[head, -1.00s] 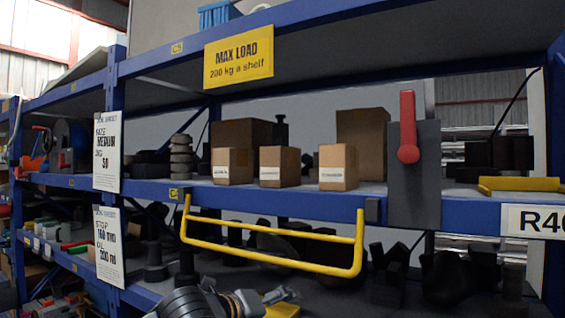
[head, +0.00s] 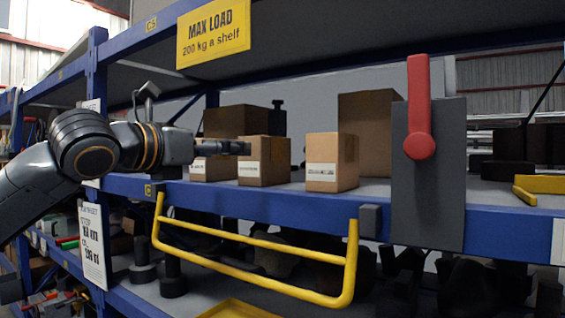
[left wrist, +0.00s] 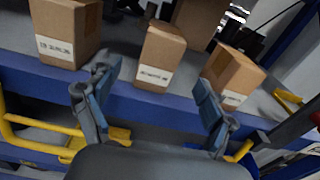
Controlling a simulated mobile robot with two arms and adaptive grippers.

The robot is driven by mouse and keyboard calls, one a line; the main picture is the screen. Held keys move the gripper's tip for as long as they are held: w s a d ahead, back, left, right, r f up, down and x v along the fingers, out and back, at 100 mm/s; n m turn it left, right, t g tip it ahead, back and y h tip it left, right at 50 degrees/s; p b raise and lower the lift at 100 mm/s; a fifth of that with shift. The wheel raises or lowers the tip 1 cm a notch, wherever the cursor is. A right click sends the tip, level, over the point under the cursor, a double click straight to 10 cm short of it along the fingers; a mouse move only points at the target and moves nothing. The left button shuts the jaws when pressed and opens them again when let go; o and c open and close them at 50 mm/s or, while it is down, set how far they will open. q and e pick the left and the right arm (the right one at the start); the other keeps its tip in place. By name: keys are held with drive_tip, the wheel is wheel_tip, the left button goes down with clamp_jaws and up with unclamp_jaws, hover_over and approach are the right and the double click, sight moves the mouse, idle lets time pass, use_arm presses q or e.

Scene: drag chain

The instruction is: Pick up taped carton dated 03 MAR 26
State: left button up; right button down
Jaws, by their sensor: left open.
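Three small brown cartons with white labels stand in a row on the shelf. In the head view they are the left carton (head: 203,174), middle carton (head: 264,172) and right carton (head: 325,155). The label dates are too small to read, and I cannot tell which carton is the one dated 03 MAR 26. My left gripper (head: 240,147) reaches in from the left, covering part of the left carton and overlapping the middle one. In the left wrist view the gripper (left wrist: 155,75) is open and empty, with the middle carton (left wrist: 162,52) beyond its spread fingers. My right gripper is not in view.
Larger brown boxes (head: 365,125) stand behind the cartons. A grey plate with a red lever (head: 420,110) rises at the shelf front on the right. A yellow rail (head: 250,265) hangs below the blue shelf beam (head: 300,204). A MAX LOAD sign (head: 213,34) hangs above.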

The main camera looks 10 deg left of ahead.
sight(248, 140)
use_arm(q)
drive_tip(key=w, duration=0.1)
drive_tip(key=w+d+r+p, duration=0.1)
drive_tip(key=w, duration=0.1)
drive_tip(key=w+r+p, duration=0.1)
drive_tip(key=w, duration=0.1)
drive_tip(key=shift+w+d, duration=0.25)
drive_tip(key=shift+d, duration=0.05)
drive_tip(key=shift+x, duration=1.1)
drive_tip(key=shift+d+p+x, duration=0.2)
drive_tip(key=shift+p+x, duration=0.65)
drive_tip(key=shift+x, duration=1.3)
drive_tip(key=shift+w+d+f, duration=0.15)
drive_tip(key=shift+w+d, duration=0.15)
drive_tip(key=shift+w, duration=0.05)
drive_tip(key=shift+s+a, duration=0.15)
drive_tip(key=shift+c, duration=0.8)
drive_tip(key=shift+s, duration=0.1)
drive_tip(key=c, duration=1.1)
drive_tip(key=shift+c, duration=0.7)
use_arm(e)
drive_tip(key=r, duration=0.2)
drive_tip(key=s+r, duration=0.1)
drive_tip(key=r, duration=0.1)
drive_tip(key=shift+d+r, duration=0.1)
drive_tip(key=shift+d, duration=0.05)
